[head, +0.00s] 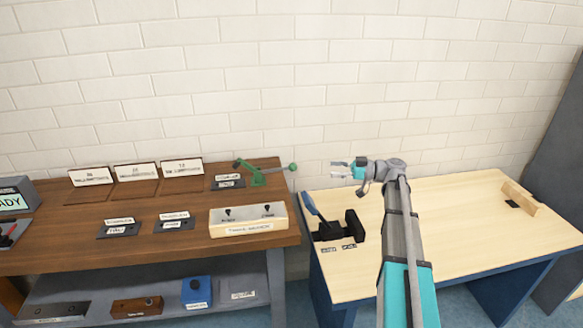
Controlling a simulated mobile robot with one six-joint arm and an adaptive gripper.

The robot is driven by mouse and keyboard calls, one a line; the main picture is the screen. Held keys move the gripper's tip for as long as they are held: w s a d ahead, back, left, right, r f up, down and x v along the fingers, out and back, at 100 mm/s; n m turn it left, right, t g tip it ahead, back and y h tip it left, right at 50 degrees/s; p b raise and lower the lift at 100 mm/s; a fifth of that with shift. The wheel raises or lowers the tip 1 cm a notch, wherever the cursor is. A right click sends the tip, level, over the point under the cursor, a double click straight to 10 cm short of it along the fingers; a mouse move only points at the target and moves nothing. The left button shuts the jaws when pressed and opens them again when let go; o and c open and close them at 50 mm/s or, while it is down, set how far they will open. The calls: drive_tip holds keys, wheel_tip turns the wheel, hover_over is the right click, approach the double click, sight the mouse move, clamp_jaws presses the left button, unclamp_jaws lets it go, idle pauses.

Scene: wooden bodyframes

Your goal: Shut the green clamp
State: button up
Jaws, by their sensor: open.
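The green clamp (257,178) stands at the back right corner of the dark wooden bench. Its arm stretches to the right and ends in a round green knob (292,167) near the bench's right edge. Whether the clamp is open or shut cannot be told at this size. My gripper (341,169) is open and empty. It points left, above the back left of the pale table, to the right of the knob and apart from it.
A pale switch box (248,220) sits in front of the clamp. Label plates (174,221) and signs (137,175) stand to the left. A narrow gap separates the benches. A brick wall is behind.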

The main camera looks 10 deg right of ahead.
sight(293, 166)
drive_tip(key=x, duration=1.3)
drive_tip(key=shift+a, duration=0.2)
clamp_jaws()
